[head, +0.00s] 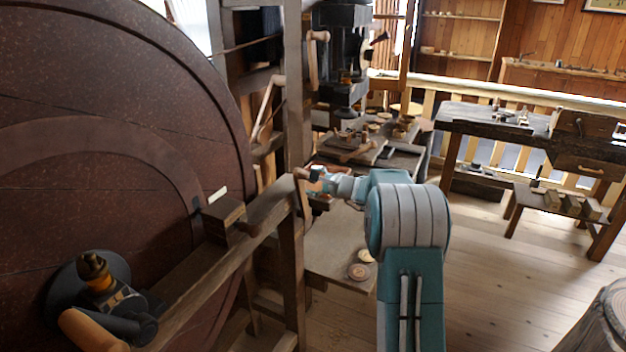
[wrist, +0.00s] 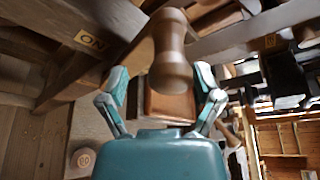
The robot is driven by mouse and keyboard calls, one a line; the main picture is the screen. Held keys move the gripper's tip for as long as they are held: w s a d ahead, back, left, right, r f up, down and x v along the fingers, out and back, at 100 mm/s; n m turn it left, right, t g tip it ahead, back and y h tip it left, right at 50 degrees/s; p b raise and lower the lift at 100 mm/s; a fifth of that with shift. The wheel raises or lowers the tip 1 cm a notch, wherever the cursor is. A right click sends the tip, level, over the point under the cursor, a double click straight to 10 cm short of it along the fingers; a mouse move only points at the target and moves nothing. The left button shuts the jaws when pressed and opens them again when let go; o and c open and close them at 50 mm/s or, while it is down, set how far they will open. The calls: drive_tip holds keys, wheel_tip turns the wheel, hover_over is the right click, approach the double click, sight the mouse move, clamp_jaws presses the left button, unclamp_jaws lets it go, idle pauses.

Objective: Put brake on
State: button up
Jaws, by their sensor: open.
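A turned brown wooden handle (wrist: 172,60) lies between the two spread fingers of my gripper (wrist: 162,82) in the wrist view. The fingers stand apart from it on both sides. A wooden block carries an "ON" label (wrist: 90,40) at the upper left. I cannot tell for sure that this handle is the brake's. In the head view my gripper (head: 312,174) is small, beside the upright end of the wooden frame (head: 289,225), and the handle's end (head: 300,173) shows just left of it.
A huge dark red wheel (head: 110,130) fills the left. A workbench with loose parts (head: 375,145) stands behind my arm. A dark table (head: 500,125) stands at the right, and a stump (head: 605,320) at the lower right. The plank floor (head: 500,290) between is clear.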

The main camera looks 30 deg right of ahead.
drive_tip(key=shift+s+r, duration=0.1)
drive_tip(key=shift+r, duration=0.15)
drive_tip(key=shift+s+d+r, duration=0.1)
drive_tip(key=shift+s+d, duration=0.1)
drive_tip(key=shift+s, duration=0.1)
drive_tip(key=v, duration=1.1)
drive_tip(key=shift+f, duration=0.2)
